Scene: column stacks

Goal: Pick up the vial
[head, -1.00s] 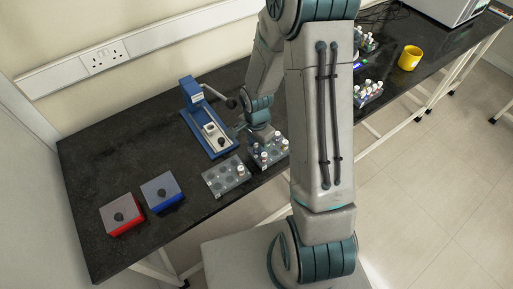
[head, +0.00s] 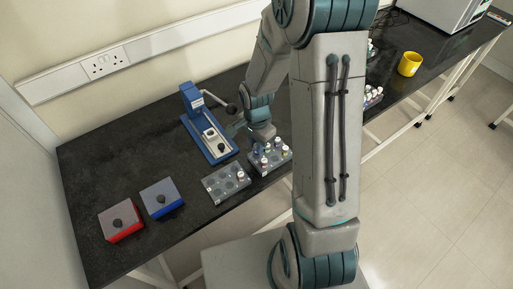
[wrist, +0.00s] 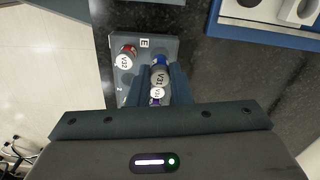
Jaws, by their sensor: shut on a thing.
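My gripper (wrist: 162,88) is shut on a white-capped vial marked V31 (wrist: 158,76), between its two blue-grey fingers in the wrist view. A blue part shows at the vial's far end. Another white-capped vial (wrist: 156,93) shows just below it, partly covered. A vial marked V32 (wrist: 125,62), with a red part, stands to the left in the grey rack marked E (wrist: 144,43). In the head view my gripper (head: 261,137) is over the back of the right grey rack (head: 257,169), which holds several vials. The held vial cannot be made out there.
A second grey rack (head: 212,184) with one white-capped vial (head: 241,175) stands to the left. A blue lever device (head: 210,135) is behind. Blue (head: 160,192) and red (head: 120,215) boxes are at the left. A yellow mug (head: 409,64) is far right.

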